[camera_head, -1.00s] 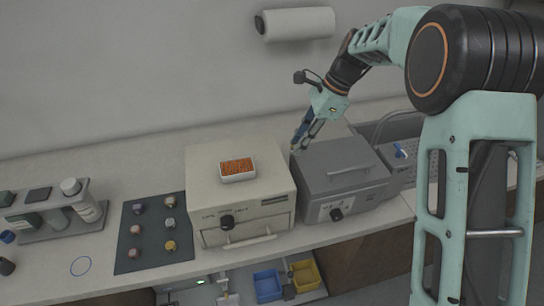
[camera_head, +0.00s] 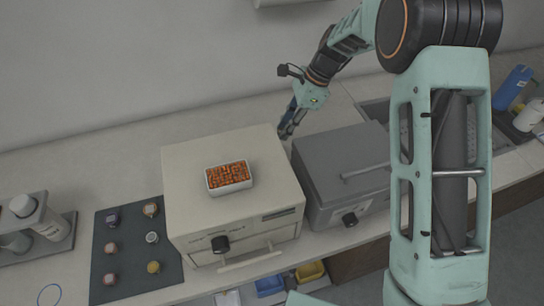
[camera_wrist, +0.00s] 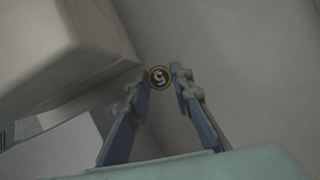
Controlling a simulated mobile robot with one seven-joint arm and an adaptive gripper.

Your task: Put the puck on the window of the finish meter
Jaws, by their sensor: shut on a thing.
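The puck (camera_wrist: 159,78) is a small round dark disc with a yellowish ring and a figure that looks like a 5, seen between my fingertips in the wrist view. My gripper (camera_wrist: 160,77) is shut on it. In the head view my gripper (camera_head: 287,131) points down behind the gap between the beige box and the grey box; the puck is too small to make out there. I cannot pick out the finish meter or its window with certainty in either view.
The beige box (camera_head: 200,150) carries a small white tray (camera_head: 213,190) with orange bits. The grey box (camera_head: 340,155) with a handle stands to its right. A dark mat (camera_head: 130,270) with several small pucks lies left. A bottle rack (camera_head: 45,250) stands far left. Bare counter lies behind.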

